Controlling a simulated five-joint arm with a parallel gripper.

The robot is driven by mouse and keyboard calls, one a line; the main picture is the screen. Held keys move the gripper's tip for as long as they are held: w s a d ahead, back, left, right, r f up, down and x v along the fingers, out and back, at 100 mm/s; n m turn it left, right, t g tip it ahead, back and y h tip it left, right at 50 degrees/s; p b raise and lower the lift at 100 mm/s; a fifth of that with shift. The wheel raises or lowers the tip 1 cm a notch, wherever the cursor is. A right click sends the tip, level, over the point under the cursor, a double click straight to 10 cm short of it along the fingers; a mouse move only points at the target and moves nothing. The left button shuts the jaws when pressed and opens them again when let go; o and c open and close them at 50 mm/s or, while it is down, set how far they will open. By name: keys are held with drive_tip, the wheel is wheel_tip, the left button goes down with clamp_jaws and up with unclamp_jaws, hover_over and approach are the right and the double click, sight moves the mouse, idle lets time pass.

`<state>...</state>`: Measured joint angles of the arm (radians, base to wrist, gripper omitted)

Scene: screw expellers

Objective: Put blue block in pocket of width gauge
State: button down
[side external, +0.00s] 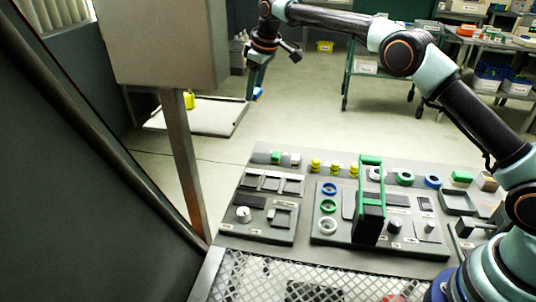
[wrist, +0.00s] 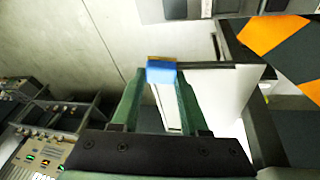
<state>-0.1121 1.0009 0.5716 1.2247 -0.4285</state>
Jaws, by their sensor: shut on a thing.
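The blue block (wrist: 161,74) sits between the green fingertips of my gripper (wrist: 161,80) in the wrist view, with a tan upper edge showing. My gripper (side external: 256,88) is shut on it. In the side view the blue block (side external: 259,93) hangs in the air at the tip, beyond the far edge of the workboard. A grey slotted fixture (side external: 273,181) at the workboard's left looks like the width gauge, but I cannot be sure. Its pocket is too small to make out.
The grey workboard (side external: 300,240) carries rings, yellow pegs, knobs and an upright green handle (side external: 371,160). A grey cabinet on a post (side external: 178,150) stands left of my gripper. A wheeled cart (side external: 375,65) stands behind. Open floor lies between my gripper and the board.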

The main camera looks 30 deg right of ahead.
sight(254, 156)
wheel_tip(254, 156, down, 20)
drive_tip(key=shift+r, duration=0.25)
idle(0.3)
drive_tip(key=shift+f, duration=0.25)
drive_tip(key=shift+c, duration=2.1)
unclamp_jaws()
drive_tip(key=shift+r, duration=0.1)
drive_tip(key=s+d+r+m, duration=0.1)
drive_tip(key=s+d+r, duration=0.1)
drive_tip(key=s+r, duration=0.85)
drive_tip(key=s+d+r+m, duration=0.2)
drive_tip(key=s+r, duration=0.4)
drive_tip(key=r, duration=0.9)
drive_tip(key=s+d+f+m+t, duration=0.1)
drive_tip(key=s+d+m, duration=0.2)
drive_tip(key=s, duration=1.6)
drive_tip(key=shift+f+t, duration=0.15)
drive_tip(key=shift+t, duration=0.15)
